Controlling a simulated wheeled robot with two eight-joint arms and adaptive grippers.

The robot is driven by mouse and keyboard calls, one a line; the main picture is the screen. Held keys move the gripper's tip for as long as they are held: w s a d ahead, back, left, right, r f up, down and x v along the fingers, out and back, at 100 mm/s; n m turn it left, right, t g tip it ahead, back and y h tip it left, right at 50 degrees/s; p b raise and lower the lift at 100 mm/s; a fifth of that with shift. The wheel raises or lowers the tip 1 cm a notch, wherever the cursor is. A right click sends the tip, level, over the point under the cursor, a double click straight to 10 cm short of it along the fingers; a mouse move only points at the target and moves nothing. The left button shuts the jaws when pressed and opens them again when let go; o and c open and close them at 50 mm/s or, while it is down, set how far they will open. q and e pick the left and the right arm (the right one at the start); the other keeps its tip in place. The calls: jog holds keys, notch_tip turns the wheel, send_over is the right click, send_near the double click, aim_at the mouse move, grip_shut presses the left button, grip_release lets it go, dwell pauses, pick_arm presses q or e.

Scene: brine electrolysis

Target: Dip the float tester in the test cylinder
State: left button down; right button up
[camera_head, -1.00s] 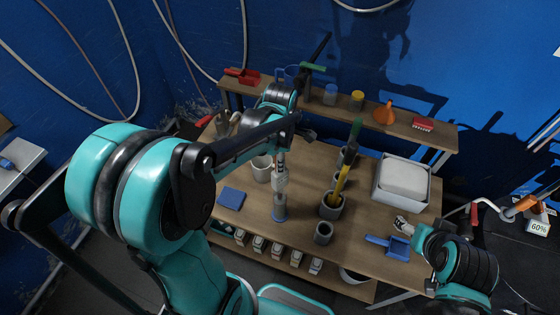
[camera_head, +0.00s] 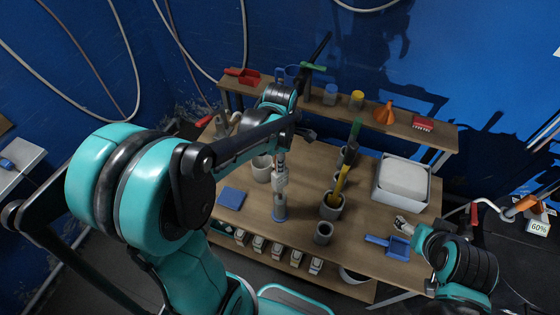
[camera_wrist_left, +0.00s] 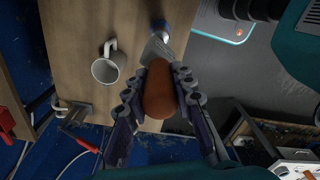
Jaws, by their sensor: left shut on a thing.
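My left gripper (camera_head: 281,166) hangs over the middle of the wooden workbench. In the left wrist view its fingers (camera_wrist_left: 158,78) are shut on the orange-brown bulb of the float tester (camera_wrist_left: 159,95). The tester's pale grey body points away from the gripper, toward a blue-rimmed round thing (camera_wrist_left: 160,28), likely the test cylinder. In the head view the slim test cylinder (camera_head: 279,208) stands upright directly below the gripper. Whether the tester's tip is inside it is not clear. My right gripper (camera_head: 402,224) is small at the bench's right side, and its fingers are not clear.
A white mug (camera_head: 261,170) stands left of the cylinder, with a blue pad (camera_head: 231,198) nearby. Grey holders (camera_head: 330,208), one with a yellow-handled tool, stand to the right. A white tub (camera_head: 402,180) and blue dustpan (camera_head: 390,245) lie farther right.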

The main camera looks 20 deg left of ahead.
dwell(0.3)
pick_arm(q)
notch_tip(320, 180, up, 19)
jog(key=p, duration=1.4)
dwell(0.4)
